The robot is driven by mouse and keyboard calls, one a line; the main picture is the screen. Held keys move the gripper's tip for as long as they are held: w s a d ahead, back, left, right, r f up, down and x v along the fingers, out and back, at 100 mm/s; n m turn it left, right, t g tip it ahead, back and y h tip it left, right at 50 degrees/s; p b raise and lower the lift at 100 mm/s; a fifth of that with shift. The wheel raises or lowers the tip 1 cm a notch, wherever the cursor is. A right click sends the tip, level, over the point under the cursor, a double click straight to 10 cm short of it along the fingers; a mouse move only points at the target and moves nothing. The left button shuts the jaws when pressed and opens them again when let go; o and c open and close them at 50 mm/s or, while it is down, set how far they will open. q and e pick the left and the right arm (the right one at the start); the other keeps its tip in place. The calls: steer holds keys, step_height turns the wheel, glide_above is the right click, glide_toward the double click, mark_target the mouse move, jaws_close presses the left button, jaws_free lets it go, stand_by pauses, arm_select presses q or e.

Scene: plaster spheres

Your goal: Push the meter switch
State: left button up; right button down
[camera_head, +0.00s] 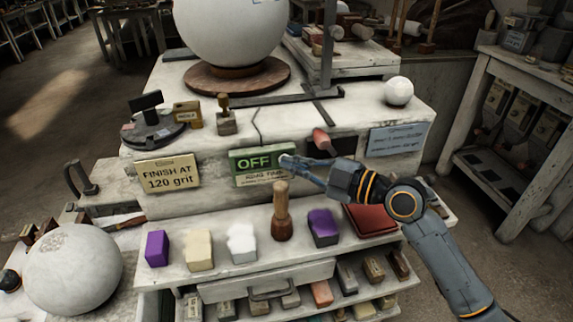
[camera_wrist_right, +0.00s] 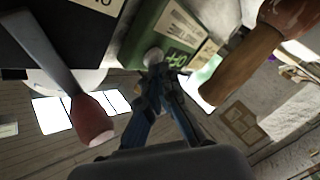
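The meter switch is a green box (camera_head: 255,165) with a sign reading OFF, on the front of the pale workbench in the head view. In the right wrist view, its green body (camera_wrist_right: 160,38) fills the upper middle, and a pale round knob (camera_wrist_right: 153,57) shows at the fingertips. My right gripper (camera_head: 287,162) reaches in from the right, its tips at the right end of the OFF sign. In the wrist view its fingers (camera_wrist_right: 160,76) converge to a shut tip, with nothing seen between them. I cannot tell whether the tips touch the knob. My left gripper is not in view.
A red-ended handle (camera_head: 321,139) sticks out just above my right gripper. A wooden mallet (camera_head: 282,212) and several coloured blocks stand on the shelf below. A yellow sign (camera_head: 168,172) is left of the switch, and a blue sign (camera_head: 396,139) is right.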

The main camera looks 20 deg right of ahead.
steer(key=s+b, duration=0.1)
steer(key=s, duration=0.4)
steer(key=shift+s+a+f, duration=0.1)
steer(key=shift+s, duration=0.25)
stand_by(0.4)
